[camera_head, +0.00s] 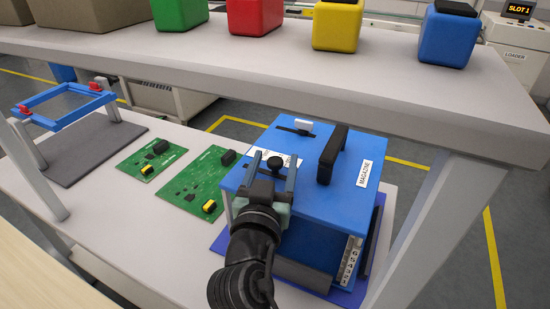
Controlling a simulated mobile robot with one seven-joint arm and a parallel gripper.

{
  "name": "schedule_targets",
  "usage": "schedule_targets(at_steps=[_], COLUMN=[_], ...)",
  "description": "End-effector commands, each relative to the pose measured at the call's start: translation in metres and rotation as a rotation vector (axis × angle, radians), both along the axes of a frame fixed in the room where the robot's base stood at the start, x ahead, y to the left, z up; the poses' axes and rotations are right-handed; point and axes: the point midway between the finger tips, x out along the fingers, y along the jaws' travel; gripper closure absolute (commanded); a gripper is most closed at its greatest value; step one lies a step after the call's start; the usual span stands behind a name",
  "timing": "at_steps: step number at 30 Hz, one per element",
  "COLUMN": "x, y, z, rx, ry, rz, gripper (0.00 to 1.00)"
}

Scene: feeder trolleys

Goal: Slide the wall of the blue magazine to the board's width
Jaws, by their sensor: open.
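The blue magazine (305,170) stands on the lower shelf, with a black carrying handle (332,155) and a "MAGAZINE" label on top. A small black knob (275,162) stands on the top near its left side. A white tab (303,125) sits by a dark slot towards the back of the top. My gripper (275,168) is open, with one finger on each side of the black knob; I cannot tell whether they touch it. The movable wall inside is hidden by the top. Two green boards, a smaller (150,160) and a larger (190,182), lie left of the magazine.
The upper shelf (300,70) overhangs behind, bearing green, red, yellow and blue bins. A post (420,230) stands close right of the magazine. A blue frame with red clips (65,122) stands over a grey mat (90,155) at left. Bare shelf lies in front of the boards.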

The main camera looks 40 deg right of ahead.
Motion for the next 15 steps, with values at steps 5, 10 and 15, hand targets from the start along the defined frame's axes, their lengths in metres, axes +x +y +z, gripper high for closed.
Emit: schedule_targets(at_steps=[5, 10, 15], x=[0.0069, 0.0072, 0.0071], y=[-0.0071, -0.0074, -0.0073], z=[0.0005, 0.0001, 0.0001], rx=[-0.001, -0.001, -0.001], ry=[0.000, 0.001, 0.001], rz=[0.000, 0.000, 0.000], gripper=[0.34, 0.34, 0.54])
